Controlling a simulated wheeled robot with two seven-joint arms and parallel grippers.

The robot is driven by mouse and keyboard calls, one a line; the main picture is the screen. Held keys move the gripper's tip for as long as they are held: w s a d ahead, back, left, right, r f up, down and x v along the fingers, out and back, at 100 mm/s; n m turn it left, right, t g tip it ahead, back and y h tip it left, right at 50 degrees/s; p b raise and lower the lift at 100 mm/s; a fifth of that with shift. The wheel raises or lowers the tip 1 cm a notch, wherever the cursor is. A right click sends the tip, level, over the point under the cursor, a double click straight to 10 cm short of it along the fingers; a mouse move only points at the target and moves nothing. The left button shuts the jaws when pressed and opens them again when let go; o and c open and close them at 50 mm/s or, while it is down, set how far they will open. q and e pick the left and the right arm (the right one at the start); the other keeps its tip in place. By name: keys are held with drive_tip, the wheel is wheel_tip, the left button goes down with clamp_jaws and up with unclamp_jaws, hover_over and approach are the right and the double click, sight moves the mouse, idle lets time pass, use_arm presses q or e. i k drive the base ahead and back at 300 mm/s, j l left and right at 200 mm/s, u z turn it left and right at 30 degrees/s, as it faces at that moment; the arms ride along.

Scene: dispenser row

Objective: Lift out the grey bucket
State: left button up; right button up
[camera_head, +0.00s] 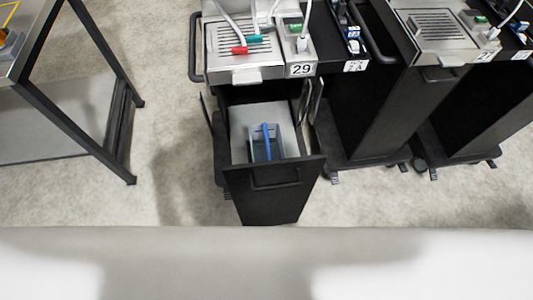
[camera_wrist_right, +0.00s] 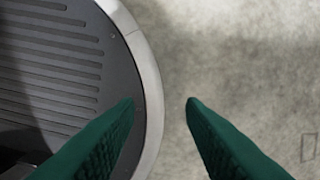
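The grey bucket (camera_head: 255,150) sits inside the pulled-out drawer of the dispenser labelled 29, in the head view. A blue bar, which looks like its handle, stands up across its middle. The drawer (camera_head: 274,195) has a black front with a handle and a light inner floor. My right gripper (camera_wrist_right: 164,102) shows in the right wrist view with two green fingers spread apart and nothing between them. It is over the floor, beside my own round base, away from the bucket. My left gripper is in neither view.
Dispenser 29 (camera_head: 245,70) has a metal tray top with red and green nozzles. More dark dispensers (camera_head: 375,110) stand to the right. A dark-framed table (camera_head: 75,110) stands at the left. Bare floor (camera_head: 175,140) lies between table and drawer.

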sight(266, 141)
drive_tip(key=j+z, duration=0.35)
drive_tip(key=k+j+z, duration=0.15)
drive_tip(key=j+z, duration=0.25)
drive_tip(key=j, duration=0.15)
drive_tip(key=k+j+z, duration=0.15)
drive_tip(key=k+j, duration=0.15)
drive_tip(key=k, duration=0.1)
